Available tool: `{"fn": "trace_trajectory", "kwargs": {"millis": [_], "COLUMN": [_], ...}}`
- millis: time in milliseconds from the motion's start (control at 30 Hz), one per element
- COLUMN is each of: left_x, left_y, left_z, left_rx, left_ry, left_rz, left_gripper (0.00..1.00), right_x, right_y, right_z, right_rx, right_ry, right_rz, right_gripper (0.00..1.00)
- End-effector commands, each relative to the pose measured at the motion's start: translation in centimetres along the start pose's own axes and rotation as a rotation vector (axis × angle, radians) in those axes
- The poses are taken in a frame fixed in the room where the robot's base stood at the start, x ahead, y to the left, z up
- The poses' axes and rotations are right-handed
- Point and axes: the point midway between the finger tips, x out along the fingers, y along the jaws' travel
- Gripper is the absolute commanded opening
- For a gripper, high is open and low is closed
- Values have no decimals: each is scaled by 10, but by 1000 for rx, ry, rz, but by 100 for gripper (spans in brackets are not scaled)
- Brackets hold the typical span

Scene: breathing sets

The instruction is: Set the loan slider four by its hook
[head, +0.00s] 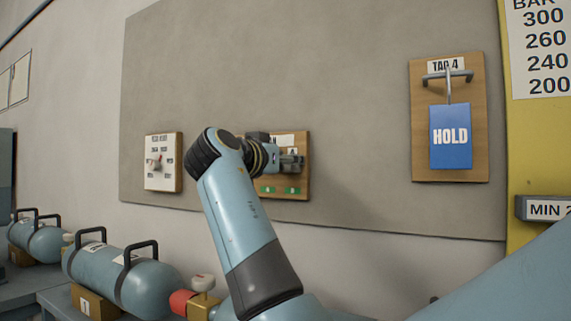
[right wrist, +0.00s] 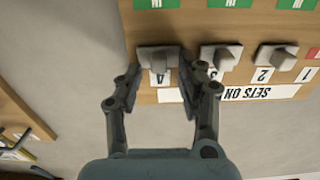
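The slider board (head: 297,187) is on the wall panel, partly hidden by my right arm. In the right wrist view it appears upside down, with "SETS ON" lettering. Slider four (right wrist: 158,56) is a grey knob beside the label 4, about level with its neighbours. My right gripper (right wrist: 160,78) has one finger on each side of slider four; gaps seem to remain beside its raised part. In the head view this gripper (head: 291,161) is at the board. A blue HOLD tag (head: 450,137) hangs from a grey hook on the TAG 4 board (head: 479,120). My left gripper is out of view.
Slider three (right wrist: 220,56) and slider two (right wrist: 275,57) sit close beside slider four. A white-faced dial board (head: 173,178) is left of the slider board. Blue cylinders (head: 120,278) with black handles lie at lower left. The panel between the slider and TAG 4 boards is clear.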

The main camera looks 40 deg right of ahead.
Motion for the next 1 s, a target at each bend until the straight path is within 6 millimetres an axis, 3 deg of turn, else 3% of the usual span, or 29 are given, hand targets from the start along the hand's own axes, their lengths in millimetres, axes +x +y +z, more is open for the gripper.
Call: {"fn": "trace_trajectory", "kwargs": {"millis": [300,500,1000], "left_x": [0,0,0], "left_y": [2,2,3], "left_z": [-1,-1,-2], "left_rx": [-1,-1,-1], "left_ry": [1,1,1], "left_rz": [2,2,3], "left_gripper": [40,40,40], "right_x": [0,0,0], "right_y": [0,0,0], "right_z": [-63,-89,-94], "right_rx": [7,4,2], "right_ry": [3,1,1], "right_rz": [-1,-1,-1], "right_gripper": [38,38,38]}}
